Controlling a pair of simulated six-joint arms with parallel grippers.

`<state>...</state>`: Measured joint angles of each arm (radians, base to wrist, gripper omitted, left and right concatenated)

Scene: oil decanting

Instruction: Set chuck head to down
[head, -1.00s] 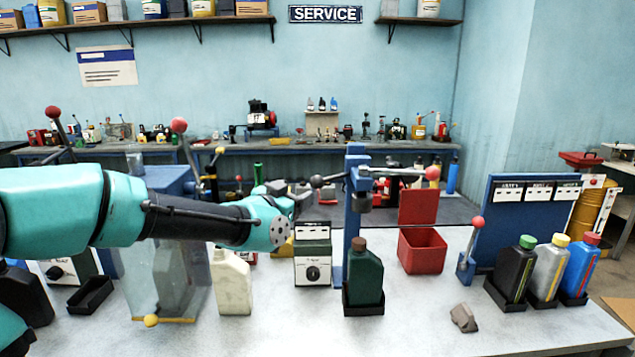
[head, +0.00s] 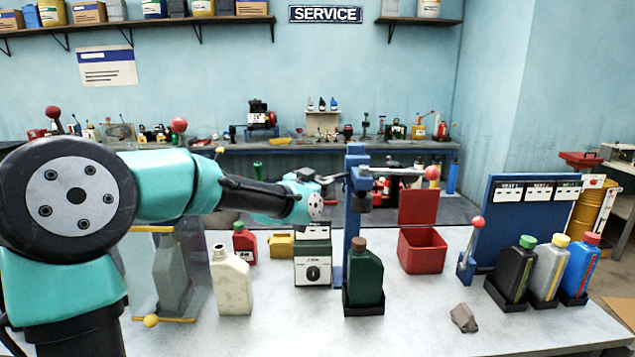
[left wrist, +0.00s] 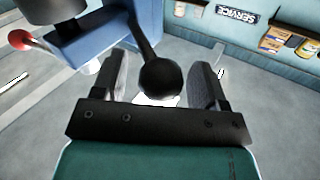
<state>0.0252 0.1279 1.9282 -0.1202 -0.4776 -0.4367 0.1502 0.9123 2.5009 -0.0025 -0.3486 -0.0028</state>
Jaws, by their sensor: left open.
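The chuck head (head: 363,200) is a dark cylinder on the blue press post (head: 354,235), raised above a dark green bottle (head: 364,277) with a brown cap. A pale lever (head: 405,171) with a red ball (head: 432,173) sticks out right. A dark rod with a black ball knob (left wrist: 158,79) extends from the press's other side. My left gripper (head: 324,181) is beside the press's left side. In the left wrist view its open fingers (left wrist: 160,70) stand either side of the black knob, with gaps visible. My right gripper is not in view.
The green bottle stands in a black tray (head: 364,309). A white-fronted dial box (head: 313,268) stands below my left gripper. A cream jug (head: 231,282) is left, a red open bin (head: 421,252) right. Capped bottles (head: 549,270) stand far right. The front middle table is clear.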

